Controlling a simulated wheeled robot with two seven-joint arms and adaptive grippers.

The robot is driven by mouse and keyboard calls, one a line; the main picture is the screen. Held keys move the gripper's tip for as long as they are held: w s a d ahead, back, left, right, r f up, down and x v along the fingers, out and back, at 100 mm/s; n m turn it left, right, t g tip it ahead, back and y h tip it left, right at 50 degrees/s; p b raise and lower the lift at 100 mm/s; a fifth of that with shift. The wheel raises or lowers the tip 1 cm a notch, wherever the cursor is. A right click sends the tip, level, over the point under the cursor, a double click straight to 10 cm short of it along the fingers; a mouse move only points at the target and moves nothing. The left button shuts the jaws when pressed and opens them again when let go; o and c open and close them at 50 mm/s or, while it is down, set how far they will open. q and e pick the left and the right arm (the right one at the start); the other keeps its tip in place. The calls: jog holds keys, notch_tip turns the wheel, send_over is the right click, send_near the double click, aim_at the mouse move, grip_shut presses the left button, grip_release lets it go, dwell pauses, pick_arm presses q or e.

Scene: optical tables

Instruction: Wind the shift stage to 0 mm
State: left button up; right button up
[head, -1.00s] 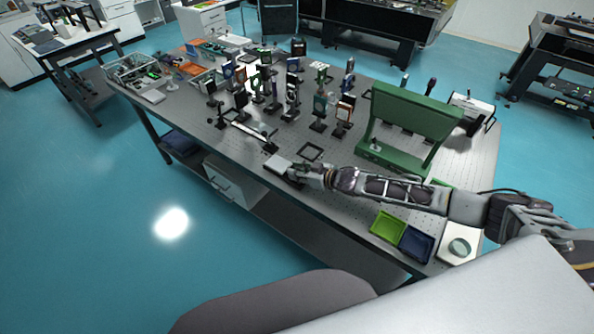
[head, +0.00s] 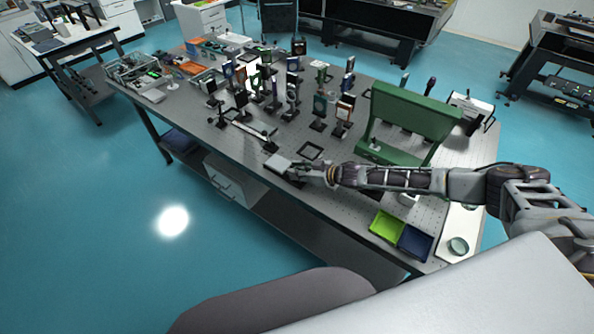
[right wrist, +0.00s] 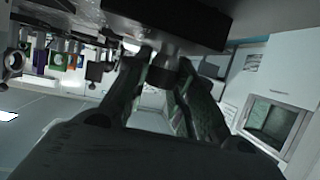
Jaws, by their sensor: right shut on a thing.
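My right gripper (head: 299,172) is at the front edge of the long optical table, at the shift stage (head: 277,163), a small block with a light grey top. In the right wrist view, my right gripper's fingers (right wrist: 164,78) are shut on both sides of a dark round knob (right wrist: 166,70), which sticks out from the underside or side of the stage's dark body (right wrist: 168,28). The knob is hidden in the head view. No scale or reading on the stage can be made out. My left gripper is not in view.
A black square frame (head: 310,151) lies beside the stage, with several mounted optics behind it. A green bridge-like stand (head: 413,112) is at the right. Green (head: 386,226) and blue (head: 415,242) trays lie at the front right, below my arm.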

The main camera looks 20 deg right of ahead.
jog(key=shift+f, duration=0.1)
jog(key=o, duration=1.1)
jog(key=shift+c, duration=0.2)
jog(key=v, duration=1.2)
dwell(0.3)
